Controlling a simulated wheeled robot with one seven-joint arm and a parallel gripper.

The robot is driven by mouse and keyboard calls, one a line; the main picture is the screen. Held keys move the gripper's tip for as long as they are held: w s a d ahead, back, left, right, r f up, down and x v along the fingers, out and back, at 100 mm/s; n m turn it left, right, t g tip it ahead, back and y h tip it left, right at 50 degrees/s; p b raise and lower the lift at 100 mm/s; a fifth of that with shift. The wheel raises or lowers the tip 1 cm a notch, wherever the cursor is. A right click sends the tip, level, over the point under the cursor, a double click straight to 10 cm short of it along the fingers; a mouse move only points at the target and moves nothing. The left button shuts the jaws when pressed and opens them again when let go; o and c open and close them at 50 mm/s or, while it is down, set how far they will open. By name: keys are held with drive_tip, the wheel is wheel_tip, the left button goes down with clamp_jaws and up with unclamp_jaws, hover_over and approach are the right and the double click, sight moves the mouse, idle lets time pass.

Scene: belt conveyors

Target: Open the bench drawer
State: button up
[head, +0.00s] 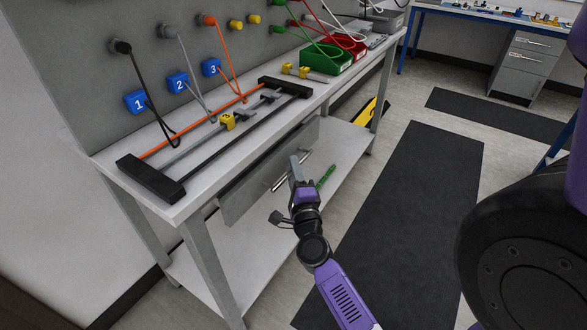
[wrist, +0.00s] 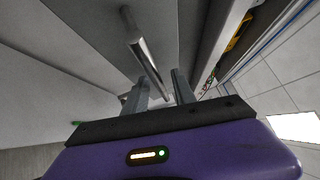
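The bench drawer (head: 248,187) is a grey front panel under the bench top, in the head view; it looks shut. Its handle (head: 280,184) is a silver horizontal bar, partly hidden behind my gripper (head: 295,168). In the wrist view, the handle (wrist: 145,52) runs down from the top, and its lower end appears between the two fingers of my gripper (wrist: 160,88). The fingers are apart, with a visible gap between them. I cannot tell whether either finger touches the bar.
The workbench (head: 205,198) carries a black-ended frame, a green bin (head: 327,59) and a red bin (head: 352,45). A lower shelf (head: 235,262) runs beneath the drawer, with a green item (head: 326,176) near my gripper. A dark floor mat (head: 405,220) lies clear at right.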

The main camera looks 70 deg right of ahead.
drive_tip(key=shift+w+d, duration=0.1)
drive_tip(key=shift+d, duration=0.05)
drive_tip(key=shift+c, duration=0.4)
clamp_jaws()
idle(1.0)
